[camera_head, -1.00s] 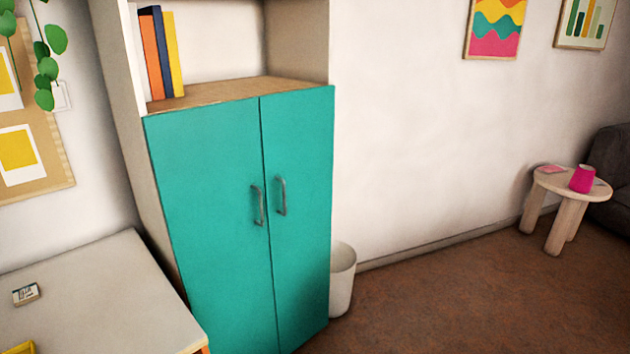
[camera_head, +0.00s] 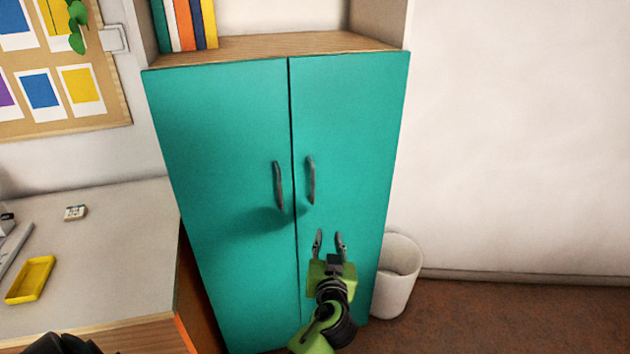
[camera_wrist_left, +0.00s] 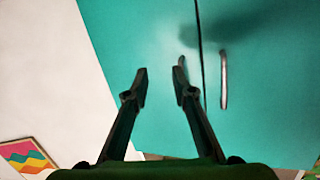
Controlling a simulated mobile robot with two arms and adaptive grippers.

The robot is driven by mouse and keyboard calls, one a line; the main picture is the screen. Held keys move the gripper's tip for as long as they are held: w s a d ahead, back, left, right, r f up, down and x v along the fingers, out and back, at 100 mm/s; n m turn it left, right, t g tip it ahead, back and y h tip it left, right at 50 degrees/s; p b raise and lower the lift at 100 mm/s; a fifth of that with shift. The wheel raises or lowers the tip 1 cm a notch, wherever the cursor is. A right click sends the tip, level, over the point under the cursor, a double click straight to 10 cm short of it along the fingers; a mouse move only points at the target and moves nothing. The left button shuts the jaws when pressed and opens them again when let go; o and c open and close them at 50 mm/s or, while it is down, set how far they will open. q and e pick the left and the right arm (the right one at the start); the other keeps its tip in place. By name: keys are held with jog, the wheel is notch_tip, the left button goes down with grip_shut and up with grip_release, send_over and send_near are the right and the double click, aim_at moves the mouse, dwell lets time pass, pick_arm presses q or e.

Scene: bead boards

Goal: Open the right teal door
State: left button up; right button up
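The right teal door (camera_head: 350,130) is closed, flush beside the left teal door (camera_head: 215,140), with a thin dark seam between them. Its grey bar handle (camera_head: 311,180) stands upright near the seam; the left door's handle (camera_head: 279,186) is just left of it. My left gripper (camera_head: 329,240) is open and empty, in front of the right door and below its handle. In the left wrist view the open fingers (camera_wrist_left: 160,80) point at the teal doors, and the right door's handle (camera_wrist_left: 183,68) shows partly behind one fingertip. My right gripper is not in view.
A white bin (camera_head: 398,280) stands on the floor right of the cabinet. A desk (camera_head: 110,240) with a yellow tray (camera_head: 31,280) is at left. Books (camera_head: 185,25) stand on the open shelf above the doors. Brown floor at right is clear.

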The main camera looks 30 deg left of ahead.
aim_at(313, 181)
pick_arm(q)
notch_tip(313, 181, up, 9)
jog(key=s+a+n+y, duration=0.1)
jog(key=a+n+y, duration=0.1)
jog(key=a+n, duration=0.1)
jog(key=shift+t, duration=0.3)
jog(key=p+x, duration=0.3)
jog(key=x, duration=0.9)
jog(key=shift+w+r, duration=0.1)
jog(key=shift+r, duration=0.05)
jog(key=shift+w+a, duration=0.25)
jog(key=shift+w, duration=0.05)
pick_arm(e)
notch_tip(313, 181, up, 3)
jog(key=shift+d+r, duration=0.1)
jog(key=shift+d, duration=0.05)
pick_arm(q)
grip_shut()
